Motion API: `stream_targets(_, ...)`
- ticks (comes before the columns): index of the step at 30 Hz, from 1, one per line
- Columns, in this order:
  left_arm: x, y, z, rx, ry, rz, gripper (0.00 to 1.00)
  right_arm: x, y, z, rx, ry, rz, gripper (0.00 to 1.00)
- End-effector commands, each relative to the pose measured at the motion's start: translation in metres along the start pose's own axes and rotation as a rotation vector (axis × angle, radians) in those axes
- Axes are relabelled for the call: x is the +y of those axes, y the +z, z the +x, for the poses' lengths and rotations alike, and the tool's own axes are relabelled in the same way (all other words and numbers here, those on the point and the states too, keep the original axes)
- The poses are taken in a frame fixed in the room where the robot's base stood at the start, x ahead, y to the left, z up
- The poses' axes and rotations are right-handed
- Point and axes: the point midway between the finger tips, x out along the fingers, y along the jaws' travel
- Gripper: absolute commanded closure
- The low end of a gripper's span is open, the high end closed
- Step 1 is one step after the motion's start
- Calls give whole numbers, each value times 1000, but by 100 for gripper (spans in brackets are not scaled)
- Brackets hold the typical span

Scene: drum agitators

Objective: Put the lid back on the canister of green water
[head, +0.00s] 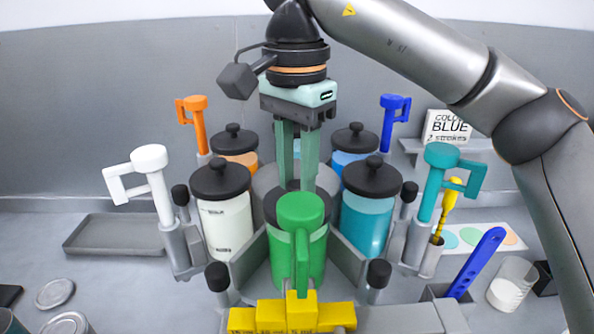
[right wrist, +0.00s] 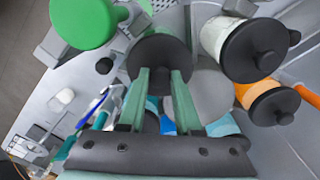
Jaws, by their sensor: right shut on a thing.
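The canister of green water (head: 277,258) stands at the front of the central rack, partly hidden by a green T-shaped agitator handle (head: 300,212) in front of it. My right gripper (head: 298,180) points straight down over this canister with its fingers shut on a black lid (head: 272,208). The lid also shows between the fingertips in the right wrist view (right wrist: 160,50). It is at the canister's top; the green handle hides part of its edge, so I cannot tell whether it is seated or slightly above. My left gripper is not in view.
Lidded white (head: 226,228) and teal (head: 366,226) canisters stand close on either side, with orange and blue ones behind. White (head: 150,175) and teal (head: 440,175) agitator handles rise beside them. Yellow blocks (head: 290,316) lie in front. A grey tray (head: 115,234) at left is empty.

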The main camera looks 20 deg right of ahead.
Motion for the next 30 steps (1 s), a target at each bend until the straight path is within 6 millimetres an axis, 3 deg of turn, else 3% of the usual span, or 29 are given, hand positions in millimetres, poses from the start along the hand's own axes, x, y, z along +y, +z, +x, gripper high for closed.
stream_targets(5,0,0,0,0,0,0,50,0,0,0,0,0,1,100)
stream_targets(6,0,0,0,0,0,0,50,0,0,0,0,0,1,63)
stream_targets(14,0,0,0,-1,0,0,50,0,0,0,0,0,1,34)
stream_targets(20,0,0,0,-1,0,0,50,0,0,0,0,0,1,31)
stream_targets(27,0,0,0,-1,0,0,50,0,0,0,0,0,1,4)
stream_targets(30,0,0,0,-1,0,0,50,0,0,0,0,0,1,3)
